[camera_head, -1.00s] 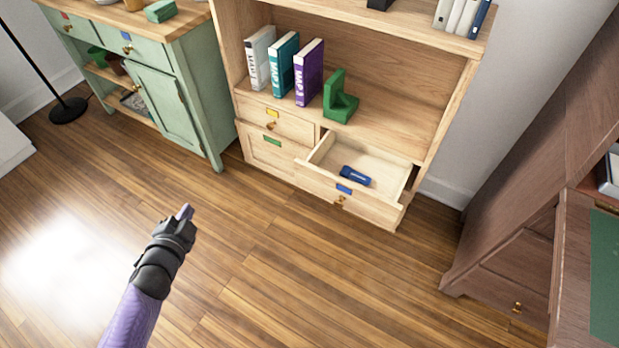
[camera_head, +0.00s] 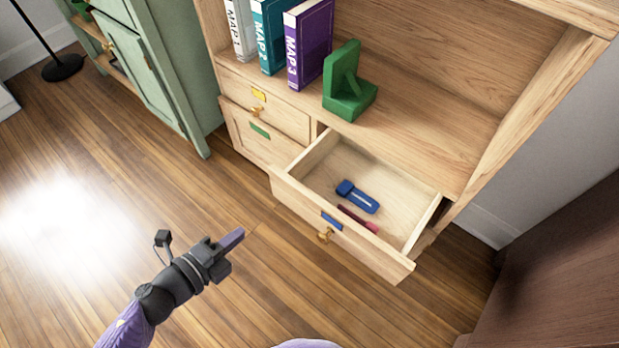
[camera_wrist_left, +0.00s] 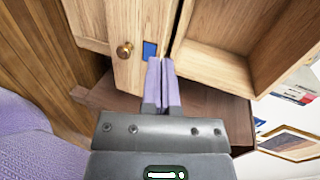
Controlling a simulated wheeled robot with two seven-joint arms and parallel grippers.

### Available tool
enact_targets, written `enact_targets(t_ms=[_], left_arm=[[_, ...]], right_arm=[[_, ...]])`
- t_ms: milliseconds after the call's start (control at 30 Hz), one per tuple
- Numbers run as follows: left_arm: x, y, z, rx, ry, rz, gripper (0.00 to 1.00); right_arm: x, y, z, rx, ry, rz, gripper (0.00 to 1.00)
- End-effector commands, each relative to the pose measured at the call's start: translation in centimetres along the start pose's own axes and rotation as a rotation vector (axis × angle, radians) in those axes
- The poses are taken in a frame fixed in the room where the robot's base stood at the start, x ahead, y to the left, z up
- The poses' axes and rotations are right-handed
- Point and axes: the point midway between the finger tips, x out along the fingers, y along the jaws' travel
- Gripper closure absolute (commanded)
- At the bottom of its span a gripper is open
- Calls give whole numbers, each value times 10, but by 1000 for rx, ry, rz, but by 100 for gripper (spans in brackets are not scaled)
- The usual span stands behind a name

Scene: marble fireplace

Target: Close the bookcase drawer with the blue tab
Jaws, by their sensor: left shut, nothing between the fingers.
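The bookcase drawer (camera_head: 377,251) with the blue tab (camera_head: 332,220) stands pulled out of the lower right of the wooden bookcase. A brass knob (camera_head: 325,235) sits below the tab. A blue object (camera_head: 358,196) and a dark red object (camera_head: 357,219) lie inside it. My left gripper (camera_head: 232,240) is shut and empty, in front and to the left of the drawer front, apart from it in the head view. In the left wrist view, the gripper (camera_wrist_left: 162,62) points towards the drawer front, with the blue tab (camera_wrist_left: 149,50) and knob (camera_wrist_left: 124,50) just beyond its fingers. My right gripper is not in view.
Books (camera_head: 308,45) and a green bookend (camera_head: 347,85) stand on the shelf above. Drawers with yellow (camera_head: 259,95) and green (camera_head: 260,131) tabs are shut. A green cabinet (camera_head: 165,75) stands left, dark furniture (camera_head: 560,280) right. The floor before the drawer is clear.

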Motion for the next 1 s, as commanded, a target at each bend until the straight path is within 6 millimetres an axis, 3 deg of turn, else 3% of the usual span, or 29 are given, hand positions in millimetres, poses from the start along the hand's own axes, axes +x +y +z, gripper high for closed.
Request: enact_targets(t_ms=[33, 167, 600, 700, 1000], left_arm=[[1, 7, -3, 9, 11, 5, 100], [10, 5, -4, 20, 18, 2, 100], [103, 6, -5, 18, 16, 2, 100], [119, -2, -5, 18, 16, 0, 100], [138, -9, -6, 16, 15, 1, 100]], right_arm=[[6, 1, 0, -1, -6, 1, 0], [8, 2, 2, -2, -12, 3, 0], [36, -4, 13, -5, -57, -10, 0], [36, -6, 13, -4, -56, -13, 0], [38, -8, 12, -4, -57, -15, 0]])
